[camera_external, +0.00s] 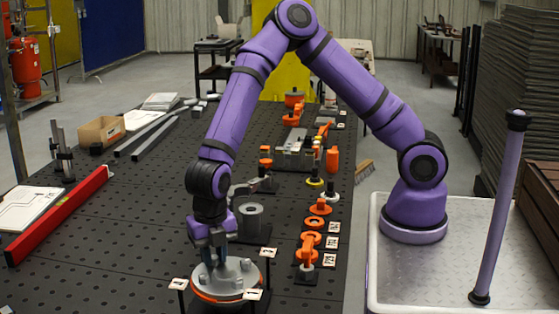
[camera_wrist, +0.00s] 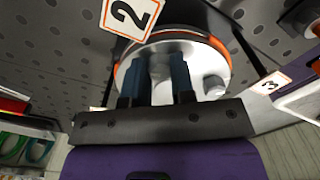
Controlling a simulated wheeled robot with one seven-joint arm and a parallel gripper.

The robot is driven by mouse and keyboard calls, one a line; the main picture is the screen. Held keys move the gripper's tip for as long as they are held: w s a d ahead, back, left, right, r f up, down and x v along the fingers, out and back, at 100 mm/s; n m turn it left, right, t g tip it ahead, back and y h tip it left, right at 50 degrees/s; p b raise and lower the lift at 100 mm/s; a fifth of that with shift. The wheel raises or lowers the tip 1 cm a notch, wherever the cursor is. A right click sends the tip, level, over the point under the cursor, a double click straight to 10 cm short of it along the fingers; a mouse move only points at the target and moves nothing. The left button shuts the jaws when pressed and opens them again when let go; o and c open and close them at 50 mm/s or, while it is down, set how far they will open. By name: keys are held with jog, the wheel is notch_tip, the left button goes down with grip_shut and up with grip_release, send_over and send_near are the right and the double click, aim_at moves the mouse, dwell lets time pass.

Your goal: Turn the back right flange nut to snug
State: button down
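The flange (camera_external: 228,283) is a round grey metal disc with an orange ring under its rim, lying near the front of the dark perforated table. Small nuts stand on its top; one nut (camera_wrist: 214,86) shows right of my fingers in the wrist view. My gripper (camera_external: 212,262) points down over the back left part of the flange in the external view. In the wrist view its two blue fingers (camera_wrist: 160,65) stand apart over the silver flange face (camera_wrist: 197,60). I cannot tell whether a nut is between the fingertips. The gripper hides part of the flange.
Numbered tags stand around the flange, including tag 2 (camera_wrist: 130,14) and tag 3 (camera_wrist: 268,86). A grey cylinder (camera_external: 250,220) stands close behind. Orange parts (camera_external: 310,240) line the table's right side. A red level (camera_external: 60,215) lies left, with open table between.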

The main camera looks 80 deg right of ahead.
aim_at(214, 257)
jog(key=shift+m, duration=1.6)
jog(key=c, duration=1)
grip_release()
jog(key=shift+o, duration=0.2)
notch_tip(214, 257, up, 11)
jog(key=shift+f, duration=0.1)
